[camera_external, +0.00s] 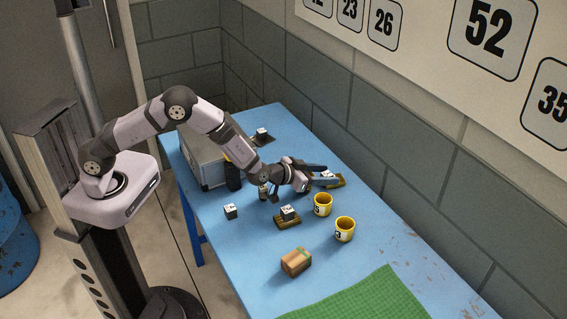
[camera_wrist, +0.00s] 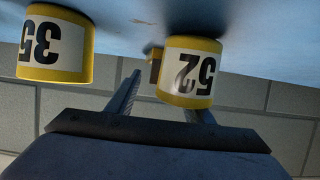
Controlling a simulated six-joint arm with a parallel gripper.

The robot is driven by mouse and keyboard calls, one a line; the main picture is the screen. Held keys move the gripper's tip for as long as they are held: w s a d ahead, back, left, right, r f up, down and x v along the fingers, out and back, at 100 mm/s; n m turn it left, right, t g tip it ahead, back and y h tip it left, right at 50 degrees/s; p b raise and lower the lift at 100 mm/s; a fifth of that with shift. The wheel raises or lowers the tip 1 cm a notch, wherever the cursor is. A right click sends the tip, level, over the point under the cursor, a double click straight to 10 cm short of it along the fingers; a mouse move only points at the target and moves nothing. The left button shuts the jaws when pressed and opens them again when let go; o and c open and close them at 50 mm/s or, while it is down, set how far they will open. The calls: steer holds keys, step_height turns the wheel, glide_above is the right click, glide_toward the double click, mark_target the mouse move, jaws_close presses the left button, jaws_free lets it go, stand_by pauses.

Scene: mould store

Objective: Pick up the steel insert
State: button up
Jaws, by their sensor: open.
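My gripper (camera_external: 317,183) is open and empty, low over the far side of the blue table. No thing is plainly marked as the steel insert. Small grey blocks with white labelled faces are candidates: one (camera_external: 230,211) stands on bare table, one (camera_external: 289,212) on a brown pad, one (camera_external: 262,132) on a dark pad at the back. Another (camera_external: 327,174) sits on a yellow-brown pad beside my fingers, partly hidden by them. In the wrist view my gripper's (camera_wrist: 160,98) right finger is partly hidden by a yellow cup marked 52 (camera_wrist: 190,72).
The yellow 52 cup (camera_external: 322,205) stands close to my gripper; a yellow cup marked 35 (camera_external: 344,229) is nearer the front. A wooden block with a green band (camera_external: 296,262), a green mat (camera_external: 362,300) and a grey case (camera_external: 205,160) are on the table. A wall runs behind.

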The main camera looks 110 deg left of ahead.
mark_target(328, 173)
steer(key=shift+w+a+f, duration=0.3)
steer(key=shift+a+f, duration=0.05)
steer(key=shift+f, duration=0.05)
jaws_close()
step_height(328, 173, up, 10)
steer(key=shift+r, duration=0.1)
steer(key=shift+w+a+b, duration=0.1)
steer(key=shift+b, duration=0.3)
